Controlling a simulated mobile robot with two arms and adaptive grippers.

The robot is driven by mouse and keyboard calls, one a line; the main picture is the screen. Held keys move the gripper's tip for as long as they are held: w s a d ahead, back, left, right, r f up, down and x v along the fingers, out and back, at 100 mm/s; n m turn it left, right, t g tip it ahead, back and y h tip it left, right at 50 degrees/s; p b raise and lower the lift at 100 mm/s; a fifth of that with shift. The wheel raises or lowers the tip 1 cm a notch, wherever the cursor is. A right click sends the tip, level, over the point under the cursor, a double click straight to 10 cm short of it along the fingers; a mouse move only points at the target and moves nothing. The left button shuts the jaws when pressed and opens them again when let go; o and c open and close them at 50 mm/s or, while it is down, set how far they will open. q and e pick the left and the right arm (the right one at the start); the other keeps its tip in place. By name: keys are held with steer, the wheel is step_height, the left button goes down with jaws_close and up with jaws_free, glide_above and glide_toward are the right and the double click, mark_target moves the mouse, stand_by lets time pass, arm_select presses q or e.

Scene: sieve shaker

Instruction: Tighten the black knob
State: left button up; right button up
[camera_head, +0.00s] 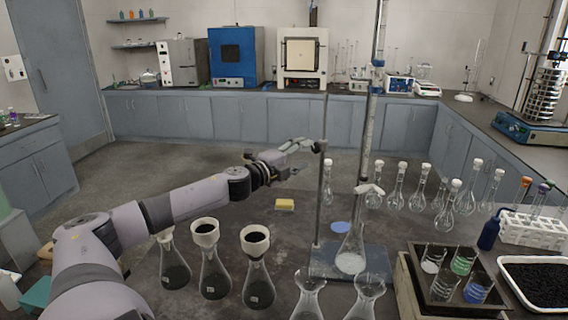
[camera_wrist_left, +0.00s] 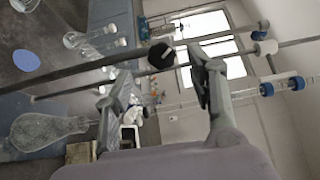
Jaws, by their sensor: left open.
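The black knob (camera_wrist_left: 161,55) shows in the left wrist view as a round dark cap beside a metal rod, between and beyond my two fingers. In the head view a stand rod (camera_head: 325,190) rises from a blue-grey base (camera_head: 385,262), and the knob is too small to make out clearly there. My left gripper (camera_head: 302,146) reaches in from the left, with its tips close to this rod. In the left wrist view the gripper (camera_wrist_left: 165,85) is open, its fingers spread and nothing between the tips. I cannot tell whether it touches the knob. My right gripper is not visible.
A glass burette (camera_head: 369,115) stands behind the rod, above a conical flask (camera_head: 351,250). Several funnel-topped flasks (camera_head: 214,270) stand below my arm. Stoppered flasks (camera_head: 464,198) and a beaker tray (camera_head: 410,285) are to the right. A yellow sponge (camera_head: 284,204) lies on the bench.

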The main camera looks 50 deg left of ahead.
arm_select(q)
steer(key=s, duration=0.6)
steer(key=shift+s+d, duration=0.25)
steer(key=shift+s, duration=0.15)
stand_by(0.6)
